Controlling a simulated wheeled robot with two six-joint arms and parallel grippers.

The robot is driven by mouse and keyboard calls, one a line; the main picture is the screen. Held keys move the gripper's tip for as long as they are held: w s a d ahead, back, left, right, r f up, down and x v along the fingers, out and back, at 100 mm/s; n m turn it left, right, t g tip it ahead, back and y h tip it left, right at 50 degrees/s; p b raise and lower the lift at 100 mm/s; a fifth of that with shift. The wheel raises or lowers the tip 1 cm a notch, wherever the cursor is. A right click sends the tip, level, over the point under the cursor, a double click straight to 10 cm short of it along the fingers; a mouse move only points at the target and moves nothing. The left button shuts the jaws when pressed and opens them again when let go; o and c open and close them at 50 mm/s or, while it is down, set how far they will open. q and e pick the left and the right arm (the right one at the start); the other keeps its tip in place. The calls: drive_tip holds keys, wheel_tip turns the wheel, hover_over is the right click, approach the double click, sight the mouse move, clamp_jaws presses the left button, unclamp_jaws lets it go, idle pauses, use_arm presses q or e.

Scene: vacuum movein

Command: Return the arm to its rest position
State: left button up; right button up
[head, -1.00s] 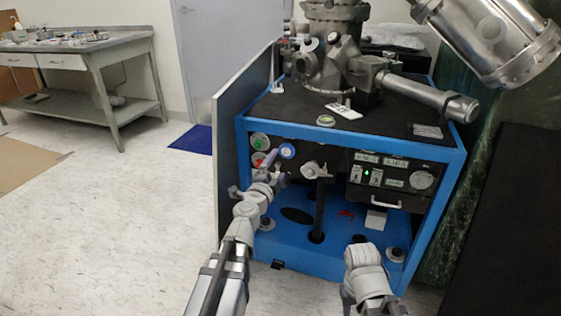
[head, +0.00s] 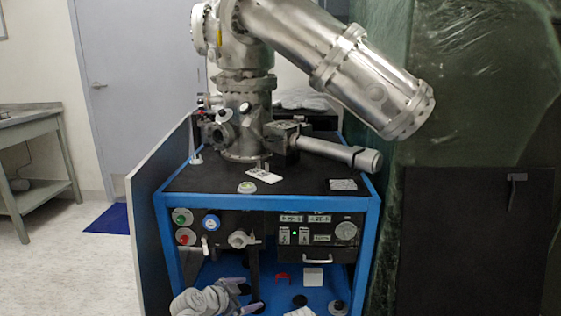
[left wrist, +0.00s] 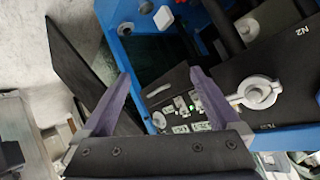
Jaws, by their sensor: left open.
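My left gripper (head: 250,298) is low in the head view, in front of the blue-framed cabinet's lower opening. In the left wrist view its two purple fingers (left wrist: 159,71) are spread wide with nothing between them. Beyond the fingers, that view shows the black control panel (left wrist: 190,112) and a grey valve knob (left wrist: 257,92), tilted in the picture. My left arm reaches up from the bottom edge of the head view. My right gripper is not in view.
The blue-framed cabinet (head: 366,215) carries a steel vacuum chamber (head: 243,115) and a large slanted cylinder (head: 375,85). An open side panel (head: 150,215) stands at its left. Inside, a red item (head: 283,278) and a white block (head: 313,277) rest on the blue floor. A workbench (head: 35,125) is far left.

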use_arm(q)
drive_tip(key=s+a+f+n+g+y, duration=0.3)
drive_tip(key=s+a+f+n+g, duration=0.15)
drive_tip(key=s+n, duration=0.2)
drive_tip(key=s+a+f+n+g+y, duration=0.35)
drive_tip(key=s+f+n, duration=0.2)
drive_tip(key=s, duration=0.25)
drive_tip(key=s+d+r+m+g+y+p, duration=0.1)
drive_tip(key=s+d+r+m+g+p, duration=0.25)
drive_tip(key=d, duration=0.75)
wheel_tip(320, 180, up, 38)
drive_tip(key=s+t+p, duration=0.2)
drive_tip(key=p, duration=3.5)
drive_tip(key=shift+d+f, duration=0.15)
drive_tip(key=shift+d, duration=0.3)
